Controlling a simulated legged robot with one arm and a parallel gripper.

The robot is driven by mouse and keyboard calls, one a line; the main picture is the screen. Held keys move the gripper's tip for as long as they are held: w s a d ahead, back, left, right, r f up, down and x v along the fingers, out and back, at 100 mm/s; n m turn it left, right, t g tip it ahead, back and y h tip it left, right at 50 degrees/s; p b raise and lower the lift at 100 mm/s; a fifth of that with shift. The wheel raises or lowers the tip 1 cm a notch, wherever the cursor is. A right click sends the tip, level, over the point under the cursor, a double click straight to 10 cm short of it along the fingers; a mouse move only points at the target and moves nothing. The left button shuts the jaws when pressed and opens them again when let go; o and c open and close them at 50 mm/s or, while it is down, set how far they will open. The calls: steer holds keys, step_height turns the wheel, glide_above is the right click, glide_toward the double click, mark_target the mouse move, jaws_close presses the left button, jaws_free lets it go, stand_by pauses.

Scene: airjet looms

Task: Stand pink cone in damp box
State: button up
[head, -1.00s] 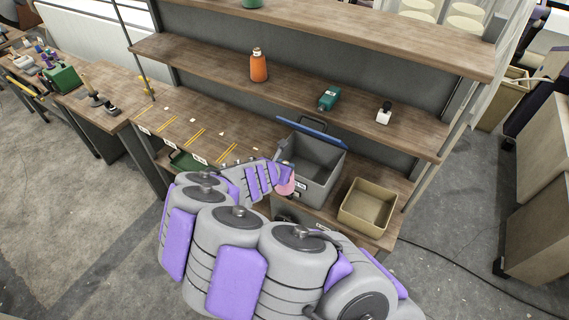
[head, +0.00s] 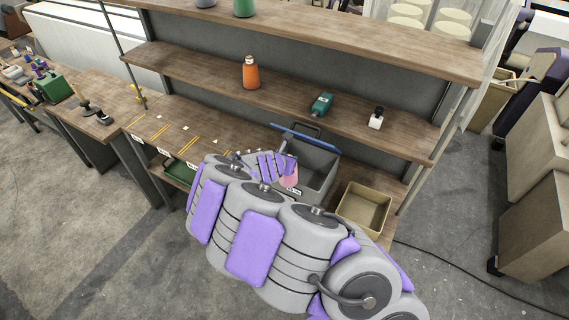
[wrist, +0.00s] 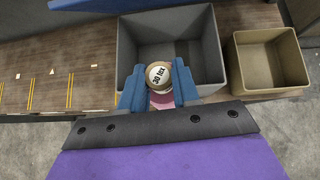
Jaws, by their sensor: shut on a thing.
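The pink cone (head: 291,172) is in my gripper, beside the near wall of the grey box in the head view. In the wrist view my gripper (wrist: 160,88) has its two blue fingers on either side of the cone (wrist: 161,98), whose round top reads "30 tex". The grey box (head: 330,158), which I take as the damp box, stands open on the lower shelf with a blue lid tilted up behind it. In the wrist view the box (wrist: 205,45) opens just beyond the cone, and its visible floor is empty. The cone's lower end is mostly hidden.
An empty tan bin (head: 364,208) stands right of the grey box. An orange bottle (head: 251,73), a teal bottle (head: 321,104) and a small white bottle (head: 376,118) stand or lie on the shelf above. Yellow-striped bench top (head: 165,125) lies left.

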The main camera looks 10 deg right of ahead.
steer(key=shift+w+d, duration=0.15)
steer(key=shift+w, duration=0.55)
steer(key=shift+w+d, duration=0.2)
steer(key=shift+w, duration=0.15)
steer(key=w+d, duration=0.3)
step_height(320, 180, down, 15)
steer(key=b, duration=1.1)
steer(key=shift+w, duration=0.3)
steer(key=shift+d+f, duration=0.1)
steer(key=shift+f, duration=0.05)
steer(key=shift+s+f+b, duration=0.1)
steer(key=shift+f+b, duration=0.2)
steer(key=shift+b, duration=0.1)
